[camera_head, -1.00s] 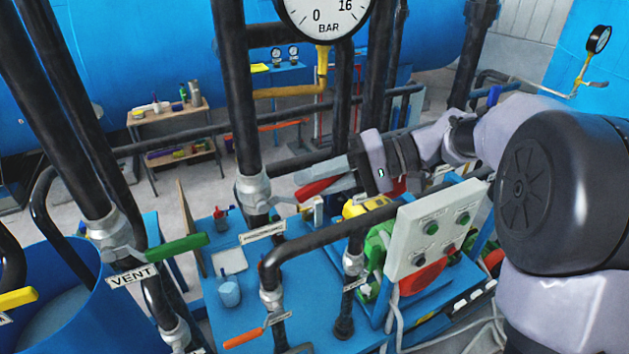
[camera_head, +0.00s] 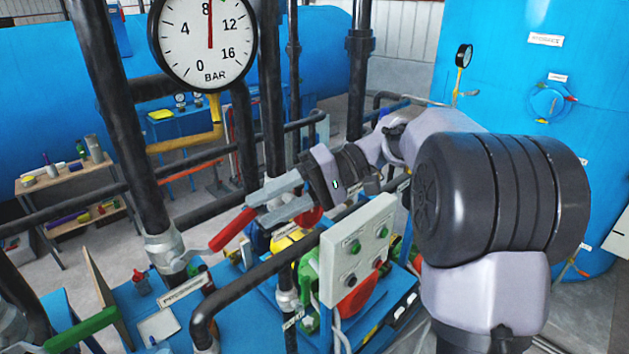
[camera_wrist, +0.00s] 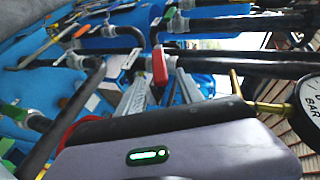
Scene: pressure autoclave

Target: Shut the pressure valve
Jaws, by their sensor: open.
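The pressure valve (camera_head: 168,252) sits on a black vertical pipe above a white label (camera_head: 186,291) beginning "PRESSUR". Its red lever handle (camera_head: 234,229) points to the right and slightly up from the valve body. The handle also shows in the wrist view (camera_wrist: 160,66). My gripper (camera_head: 255,208) is open, with its grey fingers at the free end of the red handle. In the wrist view my gripper (camera_wrist: 162,82) has a finger on either side of the handle. I cannot tell whether either finger touches it.
A large pressure gauge (camera_head: 208,40) reads about 8 bar. A black horizontal pipe (camera_head: 265,268) and a white control box (camera_head: 358,252) stand below and beside my arm. A green valve handle (camera_head: 82,329) is at lower left. Blue tanks (camera_head: 520,95) stand behind.

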